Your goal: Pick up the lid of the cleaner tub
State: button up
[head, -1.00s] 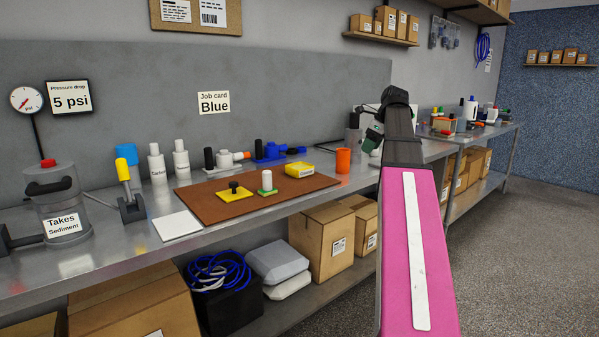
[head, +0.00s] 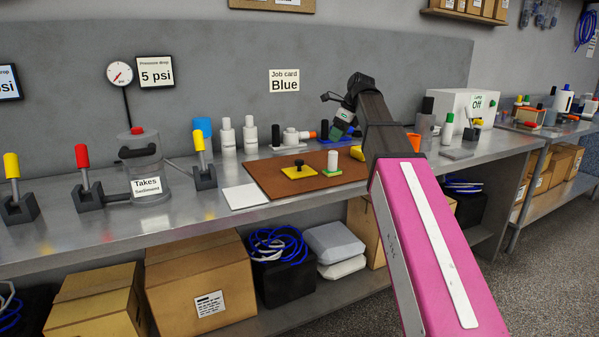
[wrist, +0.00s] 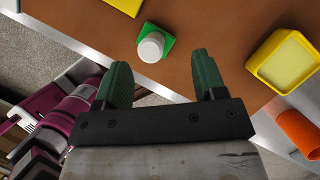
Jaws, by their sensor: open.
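A flat yellow square lid with a black knob (head: 298,171) lies on the brown mat (head: 268,182); I take it for the tub's lid. Only its yellow corner (wrist: 124,4) shows at the top of the wrist view. A yellow open tub with pale contents (wrist: 286,62) is at the right of the wrist view; my arm mostly hides it in the head view. My gripper (head: 344,124) is above the mat's right part, right of the lid. Its green fingers (wrist: 162,64) are apart, with nothing between them.
A white cylinder on a green square base (head: 332,162) stands right of the lid, just beyond my fingers in the wrist view (wrist: 151,47). An orange cup (wrist: 298,134) is near the tub. A white pad (head: 246,197) lies left of the mat. White bottles (head: 250,135) stand behind.

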jog(key=n, duration=0.1)
send_near(300, 160)
jog(key=x, duration=1)
jog(key=shift+s+a+f, duration=0.1)
jog(key=shift+s+f, duration=0.05)
jog(key=shift+f, duration=0.15)
jog(key=shift+c, duration=0.3)
jog(key=c, duration=0.9)
